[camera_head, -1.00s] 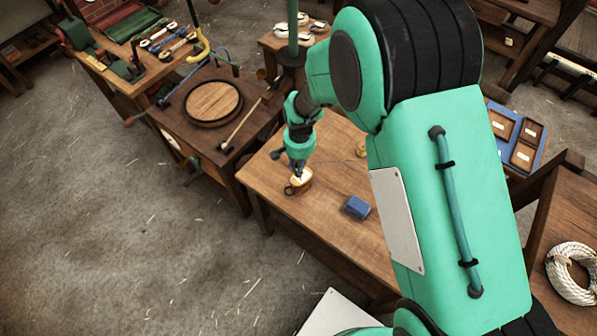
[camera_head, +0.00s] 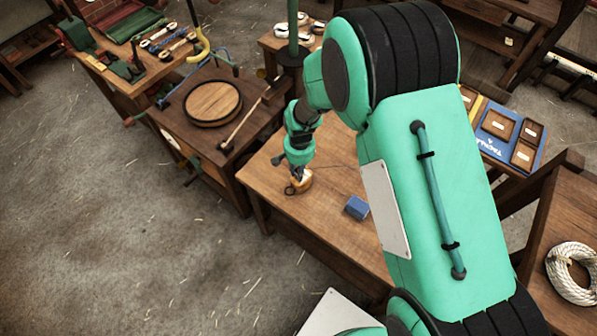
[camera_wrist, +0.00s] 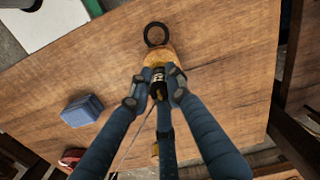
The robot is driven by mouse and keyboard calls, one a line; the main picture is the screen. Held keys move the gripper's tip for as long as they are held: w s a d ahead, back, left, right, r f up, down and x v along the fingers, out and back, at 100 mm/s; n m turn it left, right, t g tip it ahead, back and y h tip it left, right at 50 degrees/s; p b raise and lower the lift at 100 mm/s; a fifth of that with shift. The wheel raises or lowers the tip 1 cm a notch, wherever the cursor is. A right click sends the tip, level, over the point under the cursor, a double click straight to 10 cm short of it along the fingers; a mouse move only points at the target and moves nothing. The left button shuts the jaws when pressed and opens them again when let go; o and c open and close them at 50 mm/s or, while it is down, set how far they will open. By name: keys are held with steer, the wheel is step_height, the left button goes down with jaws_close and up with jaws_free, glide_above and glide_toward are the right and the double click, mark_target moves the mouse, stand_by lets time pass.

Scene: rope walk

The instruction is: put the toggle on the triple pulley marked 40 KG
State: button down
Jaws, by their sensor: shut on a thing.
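A tan wooden pulley block (camera_wrist: 159,55) with a black ring lies near the edge of the bench, and it also shows in the head view (camera_head: 304,184). Its marking and sheaves cannot be read. My gripper (camera_wrist: 158,85) is right over the block's near end, its fingers shut on a small dark piece with light marks (camera_wrist: 158,91), apparently the toggle. A thin cord runs from there under my fingers. I cannot tell whether the piece touches the block. In the head view, my gripper (camera_head: 297,175) points down at the block and hides part of it.
A blue box (camera_wrist: 82,111) lies on the bench (camera_head: 275,165), left of my fingers in the wrist view. Another tan piece (camera_wrist: 155,151) is partly hidden behind my fingers. A red thing (camera_wrist: 72,158) sits beyond. Bare bench surrounds the block.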

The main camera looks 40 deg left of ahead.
steer(key=shift+f, duration=0.1)
steer(key=c, duration=1.6)
jaws_free()
steer(key=shift+c, duration=0.2)
step_height(320, 180, up, 12)
steer(key=shift+w, duration=0.15)
